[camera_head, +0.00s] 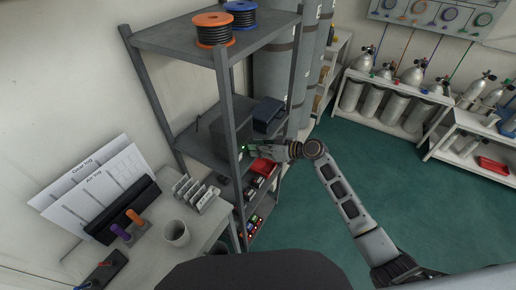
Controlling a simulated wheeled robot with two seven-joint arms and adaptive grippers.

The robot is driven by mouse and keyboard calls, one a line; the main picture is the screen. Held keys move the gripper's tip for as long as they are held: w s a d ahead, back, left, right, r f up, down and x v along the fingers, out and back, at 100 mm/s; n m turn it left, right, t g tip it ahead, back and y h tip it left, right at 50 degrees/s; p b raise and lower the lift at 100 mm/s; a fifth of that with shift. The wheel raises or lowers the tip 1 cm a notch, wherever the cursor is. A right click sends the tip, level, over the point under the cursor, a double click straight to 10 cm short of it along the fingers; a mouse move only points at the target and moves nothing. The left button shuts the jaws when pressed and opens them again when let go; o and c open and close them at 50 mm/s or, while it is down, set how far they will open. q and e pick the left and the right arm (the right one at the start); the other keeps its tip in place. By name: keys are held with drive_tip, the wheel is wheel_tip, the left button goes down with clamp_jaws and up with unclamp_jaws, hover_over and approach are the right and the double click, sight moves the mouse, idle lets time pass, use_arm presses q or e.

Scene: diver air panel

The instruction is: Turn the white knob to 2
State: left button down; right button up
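My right arm comes in from the lower right, and my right gripper (250,149) is at the middle shelf of the grey shelving unit (190,150). It is close to a dark grey box (230,128), with small green lights by its fingertips. Its fingers are too small to show whether they are open or shut, and I cannot tell whether they touch anything. A pale board with several round gauges (436,13) hangs on the back wall. I cannot make out a white knob or its numbers. My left gripper is not in view.
Orange (213,19) and blue (241,6) cable spools stand on the top shelf. A white desk (150,247) at lower left holds a mug (176,233) and a rack. Gas cylinders (397,106) stand on white racks at right. The green floor (385,165) is clear mid-right.

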drive_tip(key=shift+o, duration=1.3)
drive_tip(key=v, duration=1.2)
drive_tip(key=shift+w+r, duration=0.1)
